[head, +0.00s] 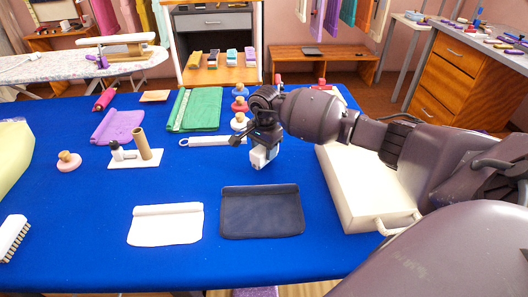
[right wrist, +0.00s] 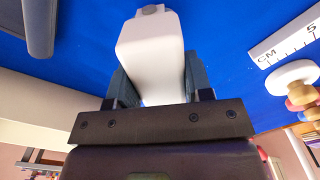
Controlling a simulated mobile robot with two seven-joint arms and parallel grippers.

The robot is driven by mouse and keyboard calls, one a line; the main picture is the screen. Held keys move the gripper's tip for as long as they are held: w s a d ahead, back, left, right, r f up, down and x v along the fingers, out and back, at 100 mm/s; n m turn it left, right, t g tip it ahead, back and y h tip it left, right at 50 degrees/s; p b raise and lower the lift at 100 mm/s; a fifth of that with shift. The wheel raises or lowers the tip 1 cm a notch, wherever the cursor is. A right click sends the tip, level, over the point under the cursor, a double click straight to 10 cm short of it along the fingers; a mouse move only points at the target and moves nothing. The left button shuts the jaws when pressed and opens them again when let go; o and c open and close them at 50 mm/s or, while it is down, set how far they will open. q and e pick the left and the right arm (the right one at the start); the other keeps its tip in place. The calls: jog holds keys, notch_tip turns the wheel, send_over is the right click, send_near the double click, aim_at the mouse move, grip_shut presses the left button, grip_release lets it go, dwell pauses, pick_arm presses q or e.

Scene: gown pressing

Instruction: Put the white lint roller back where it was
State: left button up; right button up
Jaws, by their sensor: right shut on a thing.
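My right gripper (head: 262,148) is above the blue table, past the dark folded cloth. It is shut on a white block-like thing (head: 262,158), which I take for the white lint roller. In the right wrist view the white lint roller (right wrist: 150,55) stands between the two fingers of the right gripper (right wrist: 155,85), with a small grey round piece at its far end. Its lower part is hidden by the gripper body. Whether it touches the table I cannot tell. My left gripper is not in view.
The blue table (head: 95,235) holds a dark folded cloth (head: 262,212), a white folded cloth (head: 166,224), a cream board (head: 350,195) at right, and a white tray (head: 122,161) with a cardboard tube (head: 142,143). Knobbed pieces (head: 240,105) and a white ruler (head: 213,141) lie behind.

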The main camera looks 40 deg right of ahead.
jog(key=shift+f, duration=0.5)
jog(key=shift+f, duration=0.1)
jog(key=o, duration=1)
jog(key=shift+f, duration=0.1)
notch_tip(320, 180, up, 12)
jog(key=shift+r+p, duration=0.2)
jog(key=shift+p, duration=0.15)
